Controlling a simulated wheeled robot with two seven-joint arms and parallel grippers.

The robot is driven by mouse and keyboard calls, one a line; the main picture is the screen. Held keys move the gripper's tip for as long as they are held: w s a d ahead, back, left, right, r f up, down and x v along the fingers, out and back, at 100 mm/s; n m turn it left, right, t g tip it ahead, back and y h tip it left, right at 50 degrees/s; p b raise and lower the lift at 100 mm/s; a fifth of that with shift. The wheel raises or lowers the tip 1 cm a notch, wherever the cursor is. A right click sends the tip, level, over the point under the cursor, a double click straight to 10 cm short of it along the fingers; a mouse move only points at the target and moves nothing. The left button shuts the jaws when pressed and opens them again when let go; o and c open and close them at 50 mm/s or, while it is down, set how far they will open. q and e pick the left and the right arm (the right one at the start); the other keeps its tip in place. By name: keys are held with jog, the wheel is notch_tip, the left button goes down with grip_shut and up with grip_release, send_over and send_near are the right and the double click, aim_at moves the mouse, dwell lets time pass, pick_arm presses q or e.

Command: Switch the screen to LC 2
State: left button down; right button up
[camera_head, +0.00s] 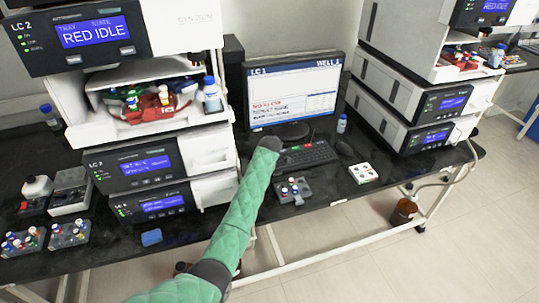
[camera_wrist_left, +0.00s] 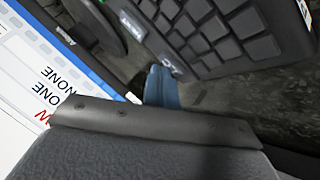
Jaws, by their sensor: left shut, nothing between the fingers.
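The screen (camera_head: 292,92) stands upright at the back of the black bench. Its header reads LC 1 at the left and WELL with a digit I cannot read surely at the right; red and black text lines lie below. The dark keyboard (camera_head: 306,156) lies in front of it, with a few green and red keys. My left arm, in a green sleeve, reaches to the keyboard's left end. In the left wrist view the blue fingertips of my left gripper (camera_wrist_left: 162,88) are shut and empty beside the keyboard's corner keys (camera_wrist_left: 168,58); I cannot tell whether they touch. My right gripper is out of view.
The LC 2 instrument stack (camera_head: 110,50) stands left of the screen, its display reading RED IDLE. Another stack (camera_head: 405,100) stands at the right. A mouse (camera_head: 344,148), a small vial rack (camera_head: 292,190) and a white button box (camera_head: 363,173) lie near the keyboard.

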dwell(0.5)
pick_arm(q)
jog(key=shift+r+p, duration=0.55)
jog(key=shift+r, duration=0.2)
jog(key=shift+r+p, duration=1.75)
jog(key=shift+r, duration=0.75)
